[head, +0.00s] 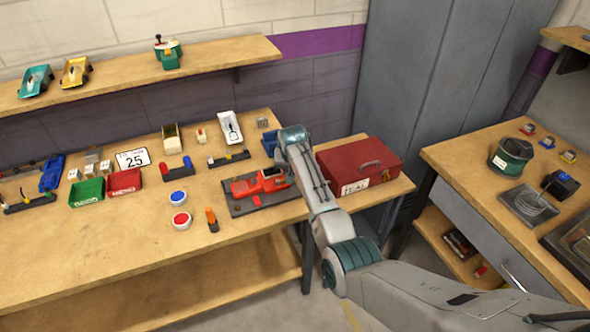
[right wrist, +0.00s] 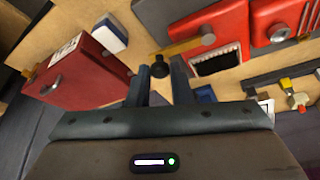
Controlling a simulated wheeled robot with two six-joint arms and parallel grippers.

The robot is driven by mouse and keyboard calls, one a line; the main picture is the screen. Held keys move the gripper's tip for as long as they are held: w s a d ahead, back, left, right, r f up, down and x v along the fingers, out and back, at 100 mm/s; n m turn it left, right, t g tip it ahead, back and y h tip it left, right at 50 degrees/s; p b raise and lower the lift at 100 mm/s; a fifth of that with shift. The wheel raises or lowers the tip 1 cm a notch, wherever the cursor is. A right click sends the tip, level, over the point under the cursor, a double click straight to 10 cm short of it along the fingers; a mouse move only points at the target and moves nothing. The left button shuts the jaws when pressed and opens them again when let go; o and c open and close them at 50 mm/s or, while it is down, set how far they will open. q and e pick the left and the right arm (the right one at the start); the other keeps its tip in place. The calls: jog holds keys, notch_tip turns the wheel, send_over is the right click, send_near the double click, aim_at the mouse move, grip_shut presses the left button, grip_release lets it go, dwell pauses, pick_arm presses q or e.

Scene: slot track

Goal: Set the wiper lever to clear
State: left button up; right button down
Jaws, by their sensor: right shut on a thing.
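The wiper lever (right wrist: 182,47) looks like an orange-yellow bar in the right wrist view. It has a silver round head at its right end and a black knob at its left end. It lies beside a red car-like body (right wrist: 232,22). My right gripper (right wrist: 160,72) has its two fingers close around the black knob and is shut on it. In the head view the red car (head: 262,184) sits on a dark base, and my right arm hides the lever and fingertips. My left gripper is in neither view.
A red toolbox (head: 362,168) stands close right of my right gripper. Red and blue buttons and an orange-handled item (head: 211,220) lie left of the car. Trays and small parts fill the bench's left. The bench's front strip (head: 110,255) is clear.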

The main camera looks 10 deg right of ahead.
jog(key=c, duration=1.3)
grip_release()
jog(key=shift+r, duration=0.1)
jog(key=b+v, duration=0.2)
jog(key=v, duration=0.8)
jog(key=shift+s+r, duration=0.15)
jog(key=shift+r, duration=0.15)
jog(key=shift+f, duration=0.1)
